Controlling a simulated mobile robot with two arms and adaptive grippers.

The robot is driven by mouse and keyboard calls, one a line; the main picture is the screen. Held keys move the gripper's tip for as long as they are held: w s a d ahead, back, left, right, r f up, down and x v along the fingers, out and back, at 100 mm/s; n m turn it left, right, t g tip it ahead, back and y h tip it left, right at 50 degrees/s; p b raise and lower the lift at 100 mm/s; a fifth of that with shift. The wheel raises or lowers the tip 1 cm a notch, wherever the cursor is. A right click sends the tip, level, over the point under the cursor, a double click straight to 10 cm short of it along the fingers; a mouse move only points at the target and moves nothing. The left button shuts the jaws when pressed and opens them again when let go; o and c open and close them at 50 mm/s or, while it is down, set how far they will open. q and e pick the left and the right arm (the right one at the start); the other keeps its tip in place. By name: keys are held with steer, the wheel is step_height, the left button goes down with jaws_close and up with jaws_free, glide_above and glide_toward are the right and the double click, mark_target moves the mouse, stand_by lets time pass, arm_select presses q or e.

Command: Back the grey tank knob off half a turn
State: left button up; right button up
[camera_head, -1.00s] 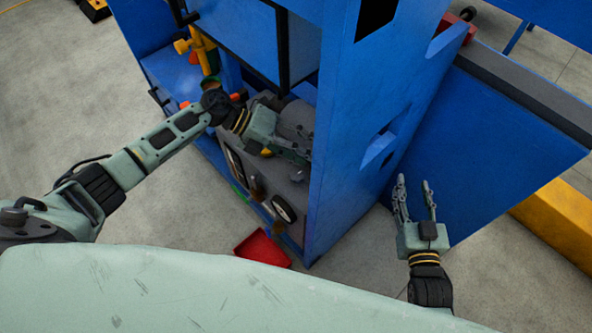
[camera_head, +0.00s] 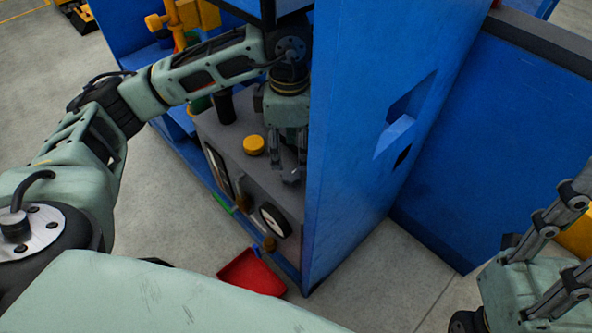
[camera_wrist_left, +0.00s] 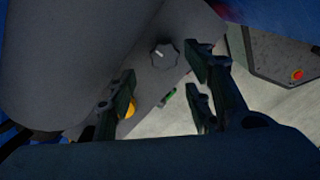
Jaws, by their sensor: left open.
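The grey knob (camera_head: 293,177) is on the grey panel, close to the blue post. It also shows in the left wrist view (camera_wrist_left: 165,55) as a lobed knob with a white mark. My left gripper (camera_head: 288,160) is open and points down, its fingertips near the knob. In the wrist view the knob lies between the spread finger lines, beyond the tips. I see no grip on it. My right gripper (camera_head: 572,240) is at the right edge with its fingers apart and nothing visible between them; its tips may be cut off.
The blue post (camera_head: 350,170) stands close right of my left gripper. A red tray (camera_head: 250,273) lies on the floor.

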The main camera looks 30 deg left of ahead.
mark_target(291, 171)
arm_select(q)
step_height(291, 171, down, 6)
steer(key=shift+f+b, duration=0.15)
steer(key=shift+b, duration=1.05)
steer(key=shift+f, duration=0.4)
steer(key=shift+r, duration=0.1)
steer(key=c, duration=1)
steer(key=shift+w, duration=0.1)
